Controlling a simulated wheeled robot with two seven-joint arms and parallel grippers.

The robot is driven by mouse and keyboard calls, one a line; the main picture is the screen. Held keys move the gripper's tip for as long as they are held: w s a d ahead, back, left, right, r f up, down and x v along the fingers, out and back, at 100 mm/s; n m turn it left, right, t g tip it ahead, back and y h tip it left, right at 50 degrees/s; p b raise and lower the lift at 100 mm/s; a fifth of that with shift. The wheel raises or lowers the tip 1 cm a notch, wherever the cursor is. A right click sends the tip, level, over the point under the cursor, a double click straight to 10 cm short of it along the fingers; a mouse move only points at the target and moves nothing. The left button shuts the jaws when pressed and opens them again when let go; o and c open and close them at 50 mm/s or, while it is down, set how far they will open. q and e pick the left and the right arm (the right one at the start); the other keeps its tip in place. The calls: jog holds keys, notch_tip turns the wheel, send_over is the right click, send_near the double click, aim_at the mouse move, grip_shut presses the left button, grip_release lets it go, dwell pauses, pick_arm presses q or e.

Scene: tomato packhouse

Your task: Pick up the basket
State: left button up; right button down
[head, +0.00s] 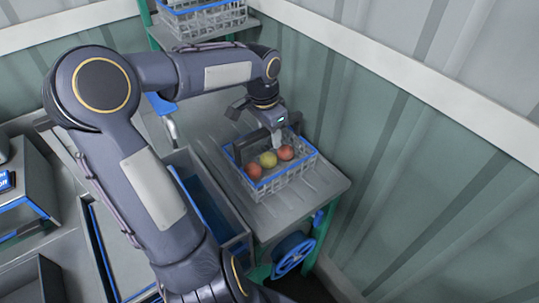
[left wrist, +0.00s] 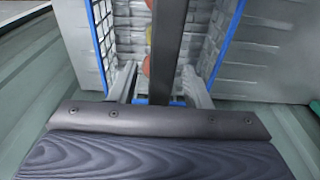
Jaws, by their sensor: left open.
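The basket (head: 287,181) is a pale wire basket with a blue rim, standing on a grey table in the head view. It holds red and yellow tomatoes (head: 268,159). A dark handle (head: 250,142) arches over it. My left gripper (head: 284,137) is right above the basket at the handle, pointing down. In the left wrist view my left gripper (left wrist: 160,75) is open, with the dark handle bar (left wrist: 168,40) running between its two fingers. The basket's blue rim (left wrist: 223,45) shows on both sides there. I cannot tell whether the fingers touch the bar. My right gripper is not in view.
The grey table (head: 328,187) has bare top around the basket. A corrugated green wall (head: 400,150) stands close on the right. A blue wheel (head: 293,254) sits below the table's front. A grey bin (head: 207,205) stands left of it. Another basket (head: 205,22) is on a shelf behind.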

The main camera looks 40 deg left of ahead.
pick_arm(q)
grip_shut()
jog(key=shift+r, duration=0.1)
dwell(0.4)
